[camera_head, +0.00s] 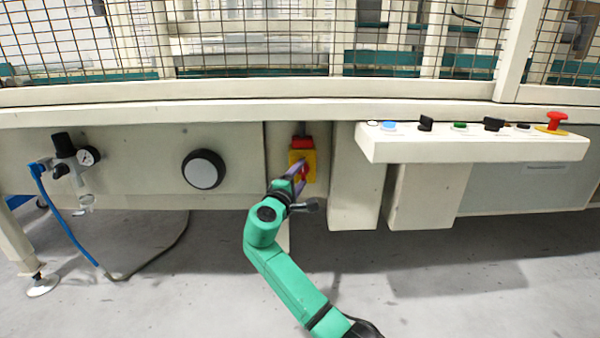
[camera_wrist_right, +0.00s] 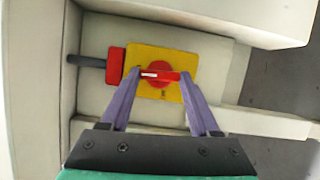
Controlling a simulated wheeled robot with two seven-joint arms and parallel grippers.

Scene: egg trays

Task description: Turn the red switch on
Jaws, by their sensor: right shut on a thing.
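The red switch (camera_wrist_right: 158,75) is a round knob with a raised bar across it, on a yellow plate (camera_wrist_right: 147,57). In the head view the yellow plate (camera_head: 309,158) sits on the cream machine panel under the caged frame, and the red switch (camera_head: 304,172) is partly covered by my gripper. My right gripper (camera_wrist_right: 157,73) is at the switch, its two purple fingers on either side of the knob's bar and shut on it. In the wrist view the bar lies across from one fingertip to the other. My left gripper is in no view.
A red block (camera_head: 302,142) with a dark cable joins the yellow plate's top. A control box (camera_head: 440,150) with buttons and a red emergency stop (camera_head: 556,119) juts out at right. A round black-and-white knob (camera_head: 203,170) and a pressure gauge (camera_head: 87,157) are at left.

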